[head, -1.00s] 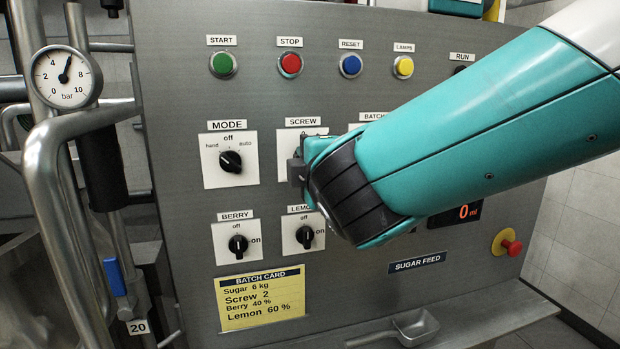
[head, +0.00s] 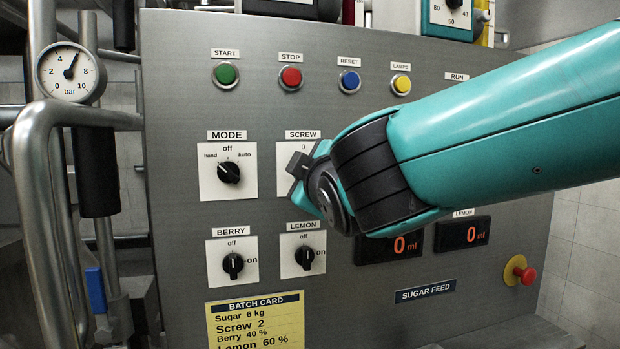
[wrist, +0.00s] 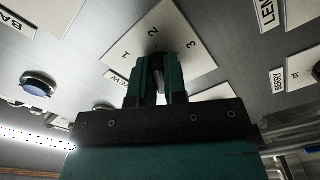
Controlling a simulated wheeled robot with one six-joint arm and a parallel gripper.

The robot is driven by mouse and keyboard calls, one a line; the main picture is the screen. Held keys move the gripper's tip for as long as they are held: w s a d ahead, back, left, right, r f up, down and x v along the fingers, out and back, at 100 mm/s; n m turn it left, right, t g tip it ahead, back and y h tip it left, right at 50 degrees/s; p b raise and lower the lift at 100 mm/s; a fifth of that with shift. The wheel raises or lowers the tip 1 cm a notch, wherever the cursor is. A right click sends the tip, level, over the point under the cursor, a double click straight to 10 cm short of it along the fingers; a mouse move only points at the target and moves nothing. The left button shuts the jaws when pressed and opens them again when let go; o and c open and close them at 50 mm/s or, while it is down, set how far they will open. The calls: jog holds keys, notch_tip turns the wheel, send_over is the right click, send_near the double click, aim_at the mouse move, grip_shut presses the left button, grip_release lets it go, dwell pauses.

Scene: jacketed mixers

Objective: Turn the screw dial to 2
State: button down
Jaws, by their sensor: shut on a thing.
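The screw dial's white plate (head: 286,182) sits under the SCREW label (head: 303,134) in the head view, with a 0 at its top; my gripper (head: 302,168) covers most of it. In the wrist view the plate (wrist: 172,22) shows 1, 2 and 3 around the dark knob (wrist: 157,66). My gripper (wrist: 157,72) is shut on this knob, one finger on each side. The knob's far end lies towards the 2, but I cannot clearly make out its pointer mark. The yellow batch card (head: 255,320) reads Screw 2.
The mode dial (head: 229,172) is close on the left, with the berry dial (head: 233,264) and lemon dial (head: 304,258) below. Coloured buttons, including a red one (head: 291,77), run above. A red stop knob (head: 526,276) is at right, pipes (head: 40,200) at left.

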jog(key=shift+f, duration=0.1)
jog(key=c, duration=1.2)
grip_release()
jog(key=shift+o, duration=0.2)
jog(key=shift+s, duration=0.1)
jog(key=b+v, duration=0.5)
jog(key=v, duration=1.2)
jog(key=shift+s+d, duration=0.1)
